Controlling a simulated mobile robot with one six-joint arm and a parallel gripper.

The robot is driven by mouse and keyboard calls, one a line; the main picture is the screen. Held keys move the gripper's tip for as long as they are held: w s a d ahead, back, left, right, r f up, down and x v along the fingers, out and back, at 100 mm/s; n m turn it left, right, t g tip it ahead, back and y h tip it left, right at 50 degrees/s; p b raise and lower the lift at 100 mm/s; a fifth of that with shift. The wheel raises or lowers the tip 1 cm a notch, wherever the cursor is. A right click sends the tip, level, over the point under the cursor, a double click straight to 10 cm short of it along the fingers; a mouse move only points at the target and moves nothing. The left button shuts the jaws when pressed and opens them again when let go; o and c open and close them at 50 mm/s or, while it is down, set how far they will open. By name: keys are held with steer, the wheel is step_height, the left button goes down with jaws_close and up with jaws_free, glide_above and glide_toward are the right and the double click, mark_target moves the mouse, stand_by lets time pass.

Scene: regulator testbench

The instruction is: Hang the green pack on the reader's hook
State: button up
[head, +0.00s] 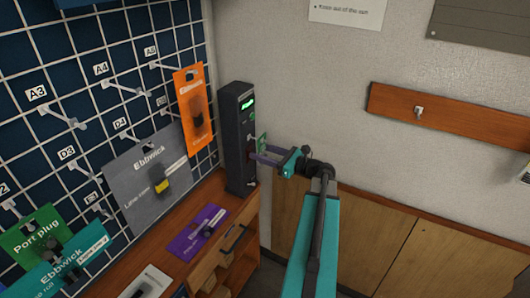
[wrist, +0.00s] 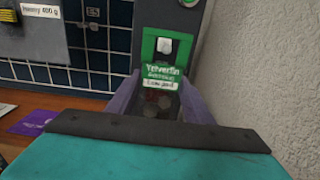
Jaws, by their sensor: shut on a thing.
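The green pack (wrist: 161,70) is a card with white print and a clear lower part. It sits between the two purple fingers of my gripper (wrist: 160,88), which is shut on it. In the head view the pack (head: 262,141) is a small green sliver at the front of the reader, by my gripper (head: 258,157). The reader (head: 237,138) is a tall dark box with a lit green display. In the wrist view a pale shape shows at the card's top, in front of the reader (wrist: 187,18). I cannot tell whether the hook passes through the card.
A wire grid with hooks stands left, carrying an orange pack (head: 192,100), a grey pack (head: 146,180) and a green Port plug pack (head: 42,238). A purple card (head: 200,231) lies on the wooden bench. A wooden rail (head: 450,117) with a hook is on the right wall.

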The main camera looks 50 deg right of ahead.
steer(key=shift+w+a+f+b, duration=0.1)
steer(key=shift+w+f+b, duration=0.3)
steer(key=shift+b, duration=0.45)
steer(key=shift+w+b, duration=0.2)
steer(key=shift+b, duration=0.35)
steer(key=o, duration=1.1)
steer(key=shift+s, duration=0.2)
steer(key=b+v, duration=0.3)
steer(key=v, duration=1)
steer(key=shift+s+b, duration=0.25)
steer(key=shift+b, duration=0.15)
